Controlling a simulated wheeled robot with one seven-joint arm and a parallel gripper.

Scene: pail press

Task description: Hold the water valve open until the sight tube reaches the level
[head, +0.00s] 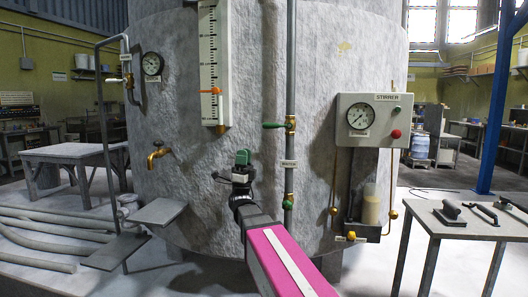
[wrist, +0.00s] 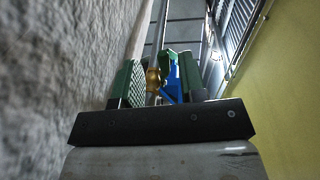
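The sight tube (head: 209,60) is a tall, marked white scale on the grey tank, with an orange pointer (head: 211,91). I cannot make out the liquid level. Right of it, a vertical pipe carries a brass valve (head: 291,124) with a green lever (head: 273,126) pointing left. A lower valve (head: 288,201) with green on it sits on the same pipe.
The tank wall (head: 180,110) is close beside my gripper. A brass tap (head: 158,155) and a gauge (head: 152,64) are at left. A stirrer box (head: 373,119) with a gauge and red button is at right. A table (head: 460,222) with tools stands at front right.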

